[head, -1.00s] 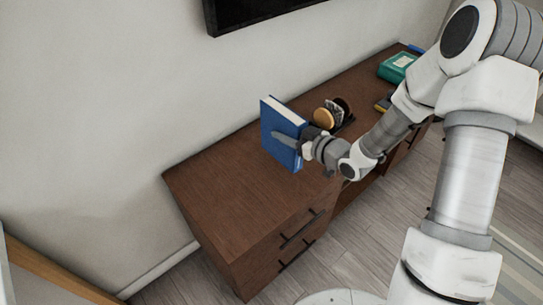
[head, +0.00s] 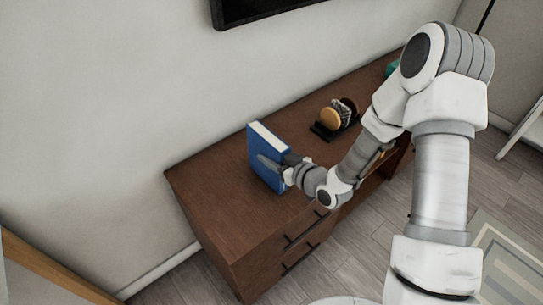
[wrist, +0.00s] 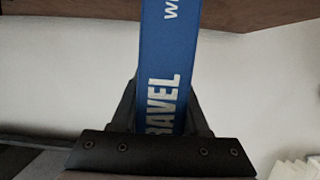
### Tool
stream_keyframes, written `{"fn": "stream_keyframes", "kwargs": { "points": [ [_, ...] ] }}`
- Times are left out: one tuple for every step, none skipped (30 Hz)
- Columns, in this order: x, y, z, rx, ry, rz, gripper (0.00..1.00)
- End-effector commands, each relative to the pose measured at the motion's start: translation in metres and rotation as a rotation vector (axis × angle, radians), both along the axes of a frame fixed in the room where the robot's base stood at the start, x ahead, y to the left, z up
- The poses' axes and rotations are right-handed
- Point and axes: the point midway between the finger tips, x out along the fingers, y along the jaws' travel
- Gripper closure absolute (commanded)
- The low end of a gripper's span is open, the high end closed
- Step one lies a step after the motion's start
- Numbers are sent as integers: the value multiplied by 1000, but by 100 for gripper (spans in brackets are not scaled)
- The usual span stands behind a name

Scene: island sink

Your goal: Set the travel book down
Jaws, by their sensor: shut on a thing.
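The travel book (head: 266,150) is blue with pale page edges and stands upright at the near-left part of the brown wooden cabinet (head: 208,180). Its blue spine (wrist: 168,75), with the white letters "RAVEL", runs between my fingers in the wrist view. My gripper (head: 277,165) is shut on the book from its right side in the head view. The book's lower edge is at or just above the cabinet top; I cannot tell whether it touches. The fingers partly cover the book's front.
A round orange-and-dark ornament (head: 331,118) on a dark base stands farther back on the cabinet. A teal item (head: 392,68) is at the far end, partly behind my arm. The cabinet top left of the book is clear. A wall-mounted dark screen (head: 262,10) hangs above.

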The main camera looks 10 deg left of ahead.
Motion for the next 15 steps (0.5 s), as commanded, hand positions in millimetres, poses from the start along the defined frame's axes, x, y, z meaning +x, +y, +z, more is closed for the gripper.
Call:
{"fn": "stream_keyframes", "kwargs": {
  "points": [
    [1, 0, 1, 2, -3, 0, 100],
    [1, 0, 0, 2, -3, 0, 100],
    [1, 0, -1, 2, -3, 0, 100],
    [1, 0, -2, 2, -3, 0, 100],
    [1, 0, -3, 2, -3, 0, 100],
    [0, 0, -3, 0, 0, 0, 50],
    [0, 0, -3, 0, 0, 0, 44],
    [0, 0, -3, 0, 0, 0, 39],
    [0, 0, -3, 0, 0, 0, 32],
    [0, 0, -3, 0, 0, 0, 26],
    [0, 0, -3, 0, 0, 0, 25],
    [0, 0, -3, 0, 0, 0, 25],
    [0, 0, -3, 0, 0, 0, 25],
    [0, 0, -3, 0, 0, 0, 25],
    [0, 0, -3, 0, 0, 0, 25]
  ]
}}
